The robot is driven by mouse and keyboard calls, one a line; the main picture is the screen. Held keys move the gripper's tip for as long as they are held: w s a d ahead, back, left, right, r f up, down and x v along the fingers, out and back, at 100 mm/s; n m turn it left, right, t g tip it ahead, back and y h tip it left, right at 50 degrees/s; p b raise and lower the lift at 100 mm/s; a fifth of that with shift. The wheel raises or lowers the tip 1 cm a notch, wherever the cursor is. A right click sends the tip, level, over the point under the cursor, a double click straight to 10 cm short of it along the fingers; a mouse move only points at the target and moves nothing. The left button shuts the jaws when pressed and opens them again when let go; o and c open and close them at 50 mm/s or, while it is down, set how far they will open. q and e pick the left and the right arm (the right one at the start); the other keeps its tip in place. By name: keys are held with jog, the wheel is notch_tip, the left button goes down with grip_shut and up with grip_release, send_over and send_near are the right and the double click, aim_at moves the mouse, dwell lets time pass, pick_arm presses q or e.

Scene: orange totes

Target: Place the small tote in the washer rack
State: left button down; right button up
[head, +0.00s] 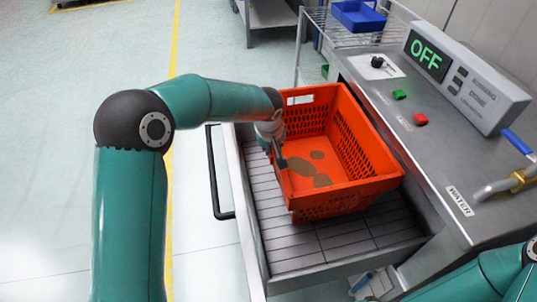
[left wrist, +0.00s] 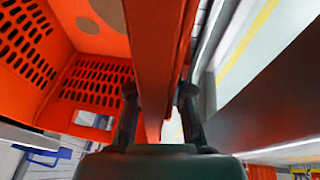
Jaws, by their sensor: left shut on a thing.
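The small orange tote (head: 345,192) is above the slatted washer rack (head: 285,262), inside the rack's metal walls. It is open side up, with brown stains on its floor. I cannot tell whether its base touches the slats. My left gripper (head: 279,150) is shut on the tote's left rim. In the left wrist view the fingers (left wrist: 158,105) stand on both sides of the orange rim (left wrist: 155,50). Part of my right arm shows at the lower right of the head view, but its gripper is out of sight.
The steel washer counter (head: 430,150) runs along the right, with an OFF display box (head: 465,80), green and red buttons and a blue-handled water tap (head: 517,141). A wire shelf with a blue bin (head: 358,16) stands behind. A black handle (head: 215,175) juts left; the floor beyond is clear.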

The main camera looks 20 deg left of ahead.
pick_arm(q)
notch_tip(320, 180, down, 3)
jog(key=shift+f, duration=0.2)
jog(key=c, duration=1.1)
grip_release()
jog(key=shift+s, duration=0.1)
jog(key=shift+o, duration=0.2)
jog(key=v, duration=1.2)
